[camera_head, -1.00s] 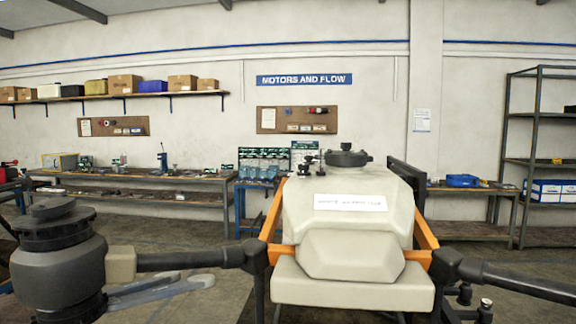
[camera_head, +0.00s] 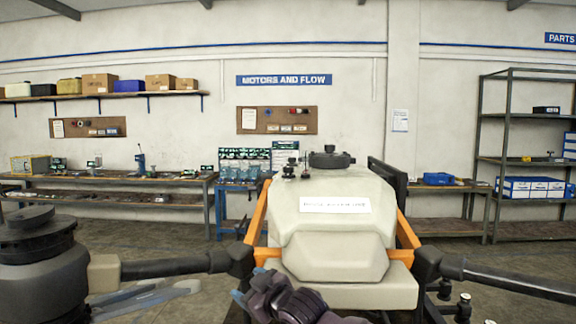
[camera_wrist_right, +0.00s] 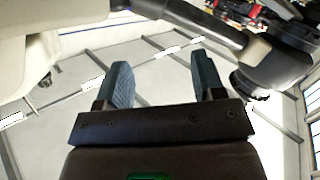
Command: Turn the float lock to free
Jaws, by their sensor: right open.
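The spray drone's pale tank (camera_head: 332,240) stands in front of me in the head view, within an orange frame (camera_head: 258,218). On its top are a black round cap (camera_head: 331,158) and small black fittings (camera_head: 291,168) to its left. I cannot tell which part is the float lock. My right gripper (camera_head: 248,285) is low at the centre of the head view, in front of the tank's lower part. In the right wrist view, its two blue fingers (camera_wrist_right: 165,82) are apart, with nothing between them. My left gripper is in neither view.
A dark drone arm with a large motor (camera_head: 42,265) reaches out left, and another dark arm (camera_head: 505,278) reaches right. Behind are a long workbench (camera_head: 110,178), a blue stand (camera_head: 232,212) and a metal shelf rack (camera_head: 478,160). Floor shows between drone and benches.

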